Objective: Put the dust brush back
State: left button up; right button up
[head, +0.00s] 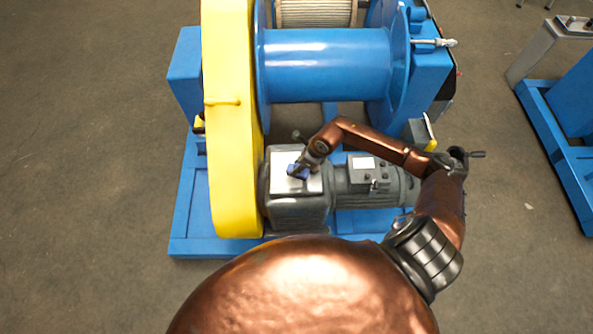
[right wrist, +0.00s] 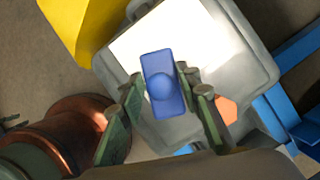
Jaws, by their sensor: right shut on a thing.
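The dust brush, as I take the blue block with a round knob to be, shows in the right wrist view (right wrist: 162,82) and small in the head view (head: 297,173). My right gripper (head: 303,166) is shut on it; in the right wrist view its fingers (right wrist: 163,105) stand on both sides of the knob. The brush is over the bright white plate (head: 283,158) on top of the grey gearbox (head: 298,211). I cannot tell whether it touches the plate. Its underside is hidden. My left gripper is out of view.
The tall yellow chain guard (head: 229,120) rises just left of the gearbox. The blue drum (head: 325,65) lies behind it, and a grey motor (head: 385,186) with a small control box is to the right. An orange piece (right wrist: 228,108) shows beside the fingers.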

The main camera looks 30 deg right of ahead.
aim_at(307, 173)
jog(key=shift+f, duration=1.55)
jog(key=shift+f, duration=0.1)
jog(key=o, duration=1.1)
jog(key=p+v, duration=0.1)
jog(key=v, duration=1)
jog(key=shift+s+r+p, duration=0.15)
jog(key=shift+r+p, duration=0.15)
jog(key=shift+r, duration=0.3)
jog(key=shift+a, duration=0.1)
